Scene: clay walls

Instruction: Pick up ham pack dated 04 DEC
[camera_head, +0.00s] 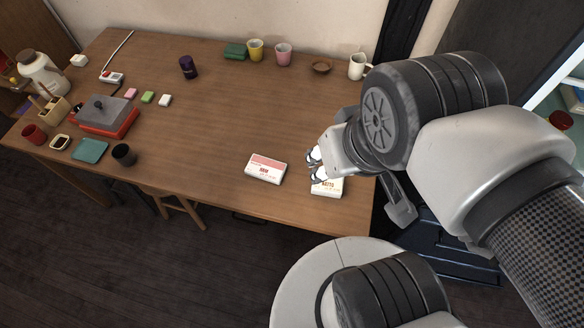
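A white pack with a pink band (266,168) lies flat near the front edge of the table. Its large dark print looks like HAM; any date on it is too small to read. A second white pack (327,188) with print like NATTO lies to its right, partly hidden by my gripper. My gripper (313,167) is over the left part of the second pack, a short way right of the ham pack. Whether it touches the second pack cannot be told. Its fingers are small and partly overlapped here, so their opening is unclear.
The wooden table (215,125) is clear around the ham pack's left and far sides. A red grill (106,117), small blocks and cups crowd the left end. A stool (178,205) is under the front edge.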

